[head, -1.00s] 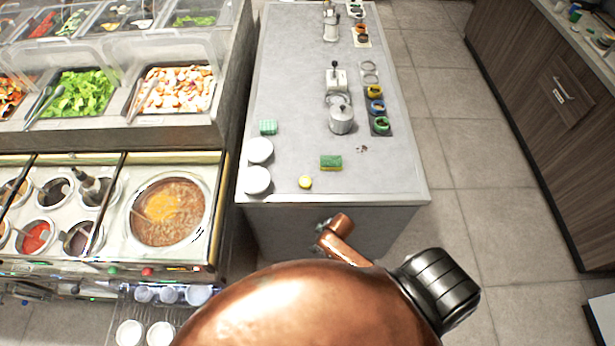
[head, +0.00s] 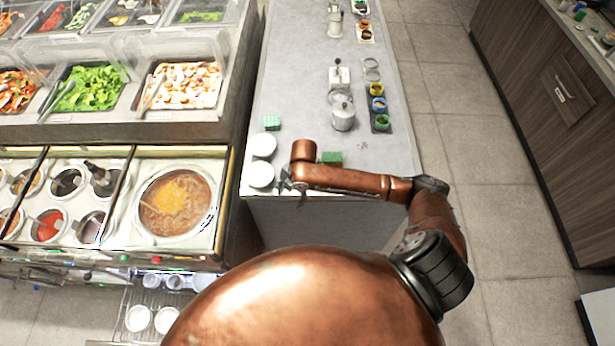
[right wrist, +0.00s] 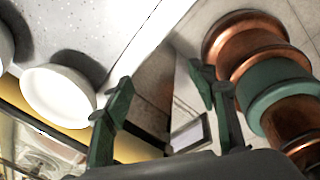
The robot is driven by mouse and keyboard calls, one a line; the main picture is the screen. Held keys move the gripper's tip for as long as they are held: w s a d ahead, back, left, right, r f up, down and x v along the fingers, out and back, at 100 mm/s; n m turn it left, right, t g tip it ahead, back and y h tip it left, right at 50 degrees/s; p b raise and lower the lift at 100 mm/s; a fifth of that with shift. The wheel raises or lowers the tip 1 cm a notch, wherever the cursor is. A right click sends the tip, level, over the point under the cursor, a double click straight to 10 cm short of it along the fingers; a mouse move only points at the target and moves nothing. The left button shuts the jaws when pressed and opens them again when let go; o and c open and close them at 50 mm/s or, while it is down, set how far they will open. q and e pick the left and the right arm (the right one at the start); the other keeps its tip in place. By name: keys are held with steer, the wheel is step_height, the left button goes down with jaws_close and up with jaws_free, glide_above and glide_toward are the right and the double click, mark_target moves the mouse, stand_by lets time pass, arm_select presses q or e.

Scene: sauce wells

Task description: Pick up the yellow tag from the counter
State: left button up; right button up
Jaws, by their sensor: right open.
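The round yellow tag is not visible now; my right arm covers the place near the counter's front edge where it lay in the earlier head view. The counter (head: 300,80) is grey and long. My right gripper (head: 291,183) is at the front edge, just right of the nearer white bowl (head: 261,175). In the right wrist view its two green fingers (right wrist: 160,76) are spread apart with nothing between them. A white bowl (right wrist: 58,95) stands on the counter to their left there. My left gripper is not in view.
A second white bowl (head: 263,145), a green block (head: 272,123) and a partly covered green sponge (head: 332,158) are close to my right arm. A metal pot (head: 343,117) and a dark rack of coloured rings (head: 378,104) stand farther back. A food bar (head: 232,200) adjoins on the left.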

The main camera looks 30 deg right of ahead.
steer(key=w+d+r+n, duration=0.1)
steer(key=d+r, duration=0.1)
steer(key=d, duration=0.1)
steer(key=w+d+r+n+h, duration=0.1)
steer(key=w+d+r, duration=0.1)
steer(key=d, duration=0.1)
steer(key=w+d+r+n+g+h, duration=0.1)
steer(key=w+d+r+n, duration=0.1)
steer(key=d, duration=0.1)
steer(key=shift+w+d+r, duration=0.2)
steer(key=shift+d+r, duration=0.15)
steer(key=shift+r, duration=0.05)
steer(key=shift+d+f, duration=0.1)
steer(key=shift+f, duration=0.95)
steer(key=shift+s+f+p, duration=0.2)
steer(key=shift+f+p, duration=0.15)
steer(key=shift+f, duration=2.4)
steer(key=shift+c, duration=0.4)
steer(key=c, duration=1.1)
steer(key=shift+o, duration=0.2)
steer(key=shift+r, duration=0.15)
